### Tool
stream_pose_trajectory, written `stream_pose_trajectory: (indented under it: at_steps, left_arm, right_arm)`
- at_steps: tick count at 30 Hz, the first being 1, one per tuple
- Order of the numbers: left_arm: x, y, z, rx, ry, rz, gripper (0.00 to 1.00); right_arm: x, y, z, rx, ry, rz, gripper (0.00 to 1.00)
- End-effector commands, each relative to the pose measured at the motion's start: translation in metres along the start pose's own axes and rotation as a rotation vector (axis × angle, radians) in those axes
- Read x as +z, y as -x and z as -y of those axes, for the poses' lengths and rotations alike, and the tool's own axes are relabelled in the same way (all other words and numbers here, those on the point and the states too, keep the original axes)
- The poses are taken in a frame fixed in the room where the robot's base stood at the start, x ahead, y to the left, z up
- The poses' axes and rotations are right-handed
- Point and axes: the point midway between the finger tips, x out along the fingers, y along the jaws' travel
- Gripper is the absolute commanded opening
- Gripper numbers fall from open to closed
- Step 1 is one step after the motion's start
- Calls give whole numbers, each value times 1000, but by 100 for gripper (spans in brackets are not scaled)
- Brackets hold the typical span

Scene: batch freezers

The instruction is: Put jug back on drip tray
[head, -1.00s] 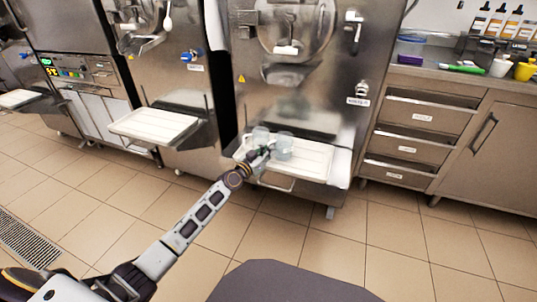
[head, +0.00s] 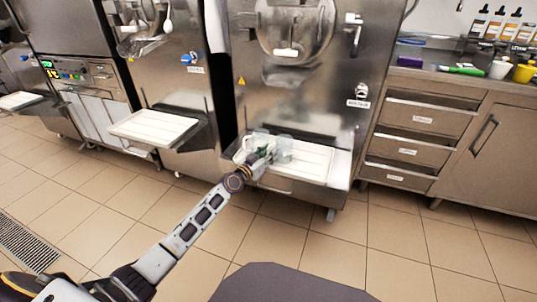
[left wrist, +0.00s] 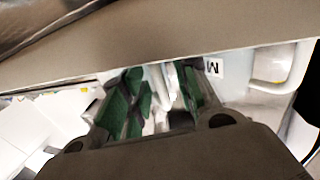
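Two clear jugs stand close together at the white drip tray of the middle-right machine in the head view, a right one (head: 285,150) and a left one (head: 259,140). The drip tray (head: 316,161) shows bare on its right side. My left gripper (head: 264,154) is at the jugs, over the tray's left part, and partly covers them. In the left wrist view its green-padded fingers (left wrist: 160,100) stand apart with a pale, clear part between them; I see no firm grip. A clear handle (left wrist: 279,66) and an "M" label (left wrist: 214,67) are to their right. My right gripper is not in view.
The machine's steel front (head: 300,95) rises right behind the tray. Another machine's tray (head: 153,126) is to the left. A drawer counter (head: 412,132) stands to the right, with bottles and cups on top. The tiled floor in front is clear.

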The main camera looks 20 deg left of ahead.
Motion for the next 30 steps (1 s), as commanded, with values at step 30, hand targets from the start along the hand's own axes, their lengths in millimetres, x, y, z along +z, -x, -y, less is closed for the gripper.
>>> stream_pose_trajectory:
  at_steps: [30]
  left_arm:
    - [-3, 54, 0, 0, -2, 1, 30]
  right_arm:
    - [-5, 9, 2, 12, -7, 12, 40]
